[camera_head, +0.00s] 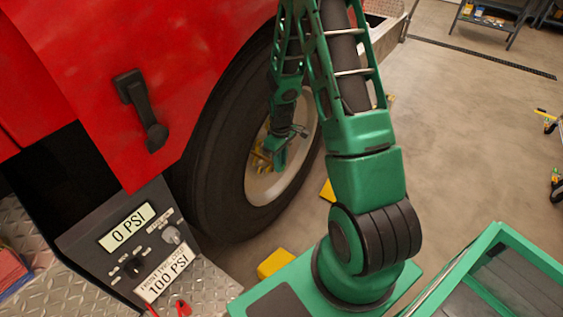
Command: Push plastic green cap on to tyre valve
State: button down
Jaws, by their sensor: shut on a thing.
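My gripper (282,155) is at the end of my green arm, in front of the wheel's pale rim (304,158) on the red truck. It is small in this view and partly merges with the yellow parts at the hub. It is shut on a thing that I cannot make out. I cannot pick out the green cap or the tyre valve. The black tyre (215,165) shows around the rim, with its right side partly behind my arm.
A control panel (130,238) at lower left reads 0 PSI and 100 PSI. Yellow blocks (275,263) lie by the tyre. A green-framed cart or tray (455,265) is at lower right. The floor (470,130) to the right is mostly clear. A shelf (490,22) stands at the back.

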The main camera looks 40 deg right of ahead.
jog(key=shift+w, duration=0.25)
jog(key=c, duration=1.6)
grip_release()
jog(key=shift+o, duration=0.2)
notch_tip(320, 180, up, 11)
jog(key=shift+f, duration=0.15)
jog(key=s+r+m, duration=0.3)
jog(key=s+r, duration=0.3)
jog(key=s, duration=0.4)
jog(key=s+a+r+m, duration=0.1)
jog(key=s+r+m, duration=0.3)
jog(key=s+r, duration=0.3)
jog(key=s+r+m, duration=0.3)
jog(key=s+r, duration=0.4)
jog(key=s, duration=0.5)
jog(key=shift+s+a, duration=0.25)
jog(key=shift+s, duration=0.05)
